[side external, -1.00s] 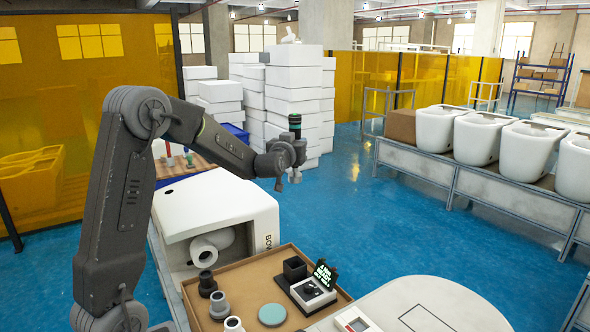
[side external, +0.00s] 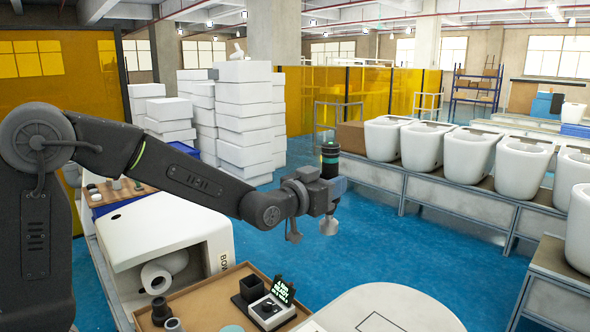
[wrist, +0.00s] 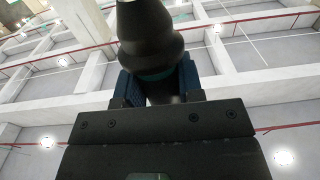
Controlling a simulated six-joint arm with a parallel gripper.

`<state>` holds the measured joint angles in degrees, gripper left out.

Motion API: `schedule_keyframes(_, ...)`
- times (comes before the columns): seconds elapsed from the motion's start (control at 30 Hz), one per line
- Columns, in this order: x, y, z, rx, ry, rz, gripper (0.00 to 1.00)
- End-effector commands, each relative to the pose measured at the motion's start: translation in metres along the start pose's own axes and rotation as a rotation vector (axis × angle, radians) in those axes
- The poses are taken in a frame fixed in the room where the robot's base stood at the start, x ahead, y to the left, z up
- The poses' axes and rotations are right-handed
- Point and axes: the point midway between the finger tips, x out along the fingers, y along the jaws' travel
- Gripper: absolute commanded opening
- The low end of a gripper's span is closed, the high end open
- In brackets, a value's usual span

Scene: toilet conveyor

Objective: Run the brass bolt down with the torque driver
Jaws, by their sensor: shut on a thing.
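My gripper (side external: 333,186) is held out level in the air, to the right of the white ceramic body (side external: 168,254) and clear of the bench. It is shut on a dark upright cylinder with a green band (side external: 330,154), which looks like the torque driver. A pale silvery rounded part (side external: 329,226) shows below the gripper. In the wrist view the dark tapered tool (wrist: 148,32) with a teal ring stands between the jaws (wrist: 158,86), against the ceiling. I cannot make out the brass bolt in either view.
A brown tray (side external: 208,314) holds dark fittings (side external: 161,311), a black open box (side external: 252,287) and a small device with a green-lettered display (side external: 283,290). A tool board (side external: 118,193) lies at the left. White toilets (side external: 422,146) line a conveyor at right. Blue floor is open behind.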

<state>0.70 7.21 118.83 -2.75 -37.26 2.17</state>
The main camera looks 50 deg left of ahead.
Motion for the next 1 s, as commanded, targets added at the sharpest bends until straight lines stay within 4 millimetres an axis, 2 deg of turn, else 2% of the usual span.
schedule_keyframes(0.03,-0.008,0.025,-0.003,-0.002,0.008,0.057,0.0)
schedule_keyframes(0.2,-0.038,0.095,-0.004,-0.005,0.007,0.229,0.0)
schedule_keyframes(0.37,-0.077,0.156,-0.004,-0.009,0.005,0.394,0.0)
schedule_keyframes(0.6,-0.15,0.234,-0.002,-0.012,-0.001,0.645,0.0)
schedule_keyframes(0.8,-0.202,0.272,0.0,-0.013,-0.009,0.804,0.0)
schedule_keyframes(1.0,-0.235,0.291,0.001,-0.013,-0.013,0.897,0.0)
